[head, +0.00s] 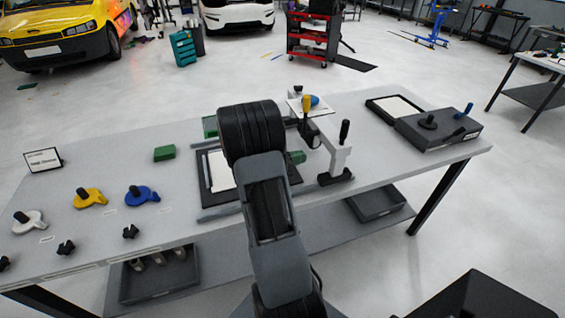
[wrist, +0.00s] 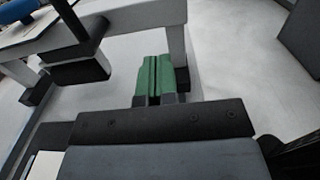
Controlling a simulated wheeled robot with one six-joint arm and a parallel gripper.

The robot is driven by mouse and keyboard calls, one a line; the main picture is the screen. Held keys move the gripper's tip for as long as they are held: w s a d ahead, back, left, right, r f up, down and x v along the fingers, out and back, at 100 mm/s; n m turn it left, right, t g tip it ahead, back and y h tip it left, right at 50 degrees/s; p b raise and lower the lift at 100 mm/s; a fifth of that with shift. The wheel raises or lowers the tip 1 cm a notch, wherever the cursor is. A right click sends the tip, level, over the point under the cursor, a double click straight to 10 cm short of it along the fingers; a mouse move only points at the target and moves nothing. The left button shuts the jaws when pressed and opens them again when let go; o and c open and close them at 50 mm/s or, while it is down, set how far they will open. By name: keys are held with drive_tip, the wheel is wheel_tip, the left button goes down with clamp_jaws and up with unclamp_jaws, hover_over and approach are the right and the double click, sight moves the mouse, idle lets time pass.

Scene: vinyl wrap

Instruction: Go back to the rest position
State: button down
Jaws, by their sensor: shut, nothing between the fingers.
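My gripper shows in the wrist view with two green fingertips (wrist: 154,76) side by side and touching; nothing shows between them. They are near a pale grey frame (wrist: 180,45) with a dark clamp part (wrist: 78,65) to their left. In the head view my arm reaches over the workbench (head: 110,160), and its dark rounded joint hides much of the gripper. A bit of green (head: 297,157) shows just right of the arm, beside the grey clamp stand (head: 340,158).
A dark frame with a white sheet (head: 220,170) lies by the arm. A green block (head: 164,153), yellow (head: 90,197), blue (head: 142,195) and white (head: 28,222) tools lie left. A dark box with knobs (head: 438,130) stands right. The bench between has bare patches.

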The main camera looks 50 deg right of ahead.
drive_tip(key=v, duration=0.5)
drive_tip(key=shift+w+a+b, duration=0.15)
drive_tip(key=shift+a+b, duration=0.15)
drive_tip(key=shift+b, duration=0.1)
drive_tip(key=f+y, duration=0.1)
drive_tip(key=s+a+f+m+y, duration=0.1)
drive_tip(key=f+m, duration=0.1)
drive_tip(key=f, duration=0.1)
drive_tip(key=shift+s+a+y, duration=0.2)
drive_tip(key=shift+s+y, duration=0.2)
drive_tip(key=s+a+f+m+t+y, duration=0.25)
drive_tip(key=a+m+y, duration=0.4)
drive_tip(key=a, duration=0.35)
drive_tip(key=w+a+r+m+t+y, duration=0.1)
drive_tip(key=a+r+t+y, duration=0.2)
drive_tip(key=a, duration=0.7)
drive_tip(key=w+a+r+m+t+y, duration=0.1)
drive_tip(key=a+r+m+t+y, duration=0.1)
drive_tip(key=a+r+t, duration=0.6)
drive_tip(key=shift+w+a+y, duration=0.2)
drive_tip(key=shift+a+y, duration=0.25)
drive_tip(key=shift+a, duration=0.45)
